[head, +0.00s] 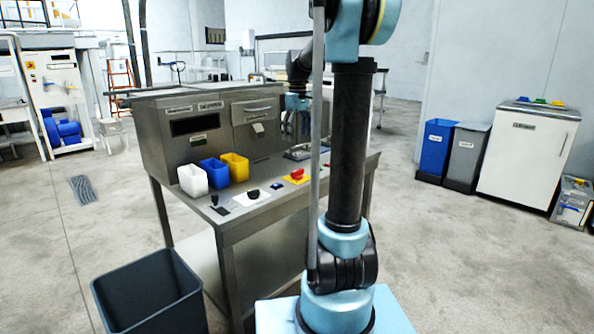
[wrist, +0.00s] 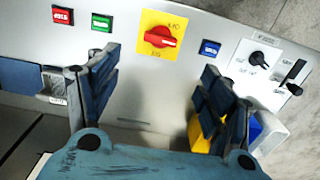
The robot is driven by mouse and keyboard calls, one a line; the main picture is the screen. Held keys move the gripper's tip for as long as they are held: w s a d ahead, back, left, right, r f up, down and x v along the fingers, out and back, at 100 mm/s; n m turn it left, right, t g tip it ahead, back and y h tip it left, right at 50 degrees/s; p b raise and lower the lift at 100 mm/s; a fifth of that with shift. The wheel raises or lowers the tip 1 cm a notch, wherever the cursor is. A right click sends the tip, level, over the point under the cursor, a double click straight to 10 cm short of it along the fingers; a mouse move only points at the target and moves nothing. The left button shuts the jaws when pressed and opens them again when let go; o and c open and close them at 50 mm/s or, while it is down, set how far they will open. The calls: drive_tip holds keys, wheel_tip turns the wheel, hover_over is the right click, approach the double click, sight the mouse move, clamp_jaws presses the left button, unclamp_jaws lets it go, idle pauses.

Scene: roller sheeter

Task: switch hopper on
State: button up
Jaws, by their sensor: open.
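A red rotary knob on a yellow plate (wrist: 160,36) sits on the grey panel in the wrist view, ahead of and between my fingers; it also shows in the head view (head: 297,175). To its right are a black selector knob (wrist: 257,57) on a white plate and a black lever switch (wrist: 295,73). A red button (wrist: 62,16) and a green button (wrist: 101,23) are at the left. A small blue control (wrist: 210,47) is beside the yellow plate. The labels are too small to read surely. My gripper (wrist: 158,82) is open and empty above the panel, apart from the controls.
White (head: 192,180), blue (head: 214,172) and yellow (head: 235,166) bins stand on the bench at the left. A grey cabinet (head: 185,140) rises behind them. A dark open bin (head: 150,295) stands on the floor in front.

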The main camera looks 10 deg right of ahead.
sight(297, 174)
wheel_tip(297, 174, down, 14)
drive_tip(key=shift+f, duration=0.1)
idle(0.5)
drive_tip(key=c, duration=1.1)
